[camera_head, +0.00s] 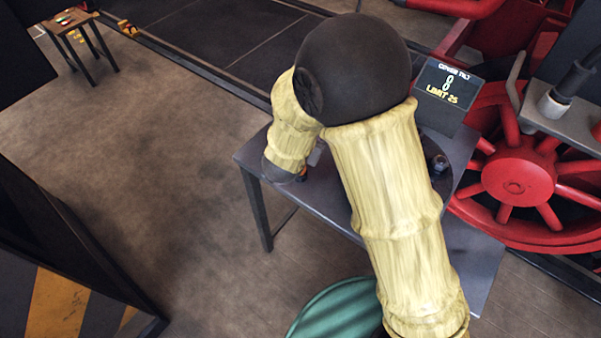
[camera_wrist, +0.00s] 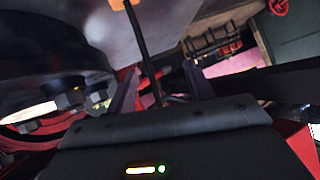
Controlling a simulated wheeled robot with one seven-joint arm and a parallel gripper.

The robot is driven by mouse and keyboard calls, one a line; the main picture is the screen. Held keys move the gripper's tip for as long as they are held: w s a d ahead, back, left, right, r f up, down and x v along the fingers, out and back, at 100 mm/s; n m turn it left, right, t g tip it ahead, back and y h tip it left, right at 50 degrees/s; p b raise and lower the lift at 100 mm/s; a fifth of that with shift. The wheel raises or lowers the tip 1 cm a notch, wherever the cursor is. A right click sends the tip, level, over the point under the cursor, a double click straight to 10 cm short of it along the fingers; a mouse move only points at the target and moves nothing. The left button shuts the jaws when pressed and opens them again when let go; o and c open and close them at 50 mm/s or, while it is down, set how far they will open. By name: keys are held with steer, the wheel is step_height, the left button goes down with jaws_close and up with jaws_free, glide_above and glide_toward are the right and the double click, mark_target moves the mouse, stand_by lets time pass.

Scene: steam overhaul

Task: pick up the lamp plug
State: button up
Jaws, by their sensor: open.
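In the wrist view my gripper (camera_wrist: 160,78) is open, with its two dark fingers apart. A thin dark rod or cord (camera_wrist: 143,50) with an orange end (camera_wrist: 121,4) shows between and beyond the fingers. I cannot tell for sure whether this is the lamp plug, or how close it is to the fingers. In the head view my arm covers most of the grey table (camera_head: 471,262) and hides my gripper. A small orange spot (camera_head: 303,172) shows beside my wrist at the table's left part. Nothing is clearly held.
A display box reading "LIMIT 25" (camera_head: 446,86) stands at the table's back. A red spoked wheel (camera_head: 516,186) is close on the right. A green round object (camera_head: 335,312) is below in front. A small stool (camera_head: 75,32) stands far left. Floor left of the table is clear.

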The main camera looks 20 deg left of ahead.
steer(key=s+a+f+t+h+b, duration=0.2)
steer(key=s+a+f+h, duration=0.1)
steer(key=s, duration=0.6)
steer(key=s+a+f+m+t+h+b, duration=0.1)
steer(key=s+a+f+t+h+b, duration=0.1)
steer(key=s+f, duration=0.3)
steer(key=s+a+t+h, duration=0.1)
steer(key=s, duration=0.3)
steer(key=shift+a+f+h, duration=0.25)
steer(key=shift+h, duration=0.15)
steer(key=shift+m, duration=0.3)
steer(key=p+x, duration=0.1)
steer(key=x, duration=1.1)
steer(key=shift+r, duration=0.15)
steer(key=shift+w, duration=0.1)
steer(key=shift+w, duration=0.1)
